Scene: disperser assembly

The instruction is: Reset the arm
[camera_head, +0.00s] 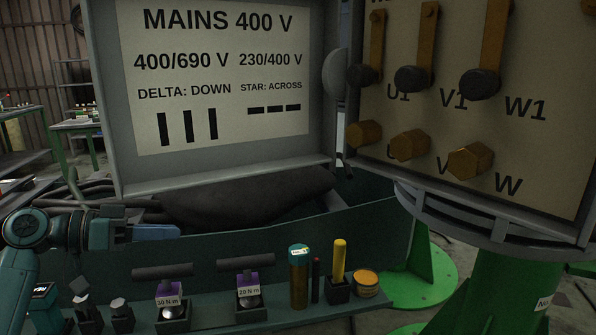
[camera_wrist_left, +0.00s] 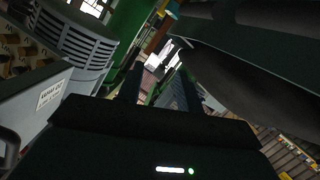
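My left arm comes in at the lower left of the head view. Its left gripper (camera_head: 166,231) points right, in front of the dark green bin and above the tool shelf. In the left wrist view the two dark fingers of the left gripper (camera_wrist_left: 158,85) stand apart, with nothing visible held between them. My right arm and gripper are not in view.
A shelf holds torque tools labelled 30 N m (camera_head: 168,302) and 20 N m (camera_head: 249,292), a teal-capped cylinder (camera_head: 299,280) and a yellow-handled tool (camera_head: 339,262). A sign panel (camera_head: 225,120) and a terminal board (camera_head: 480,125) stand behind. A green pedestal (camera_head: 500,290) is at right.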

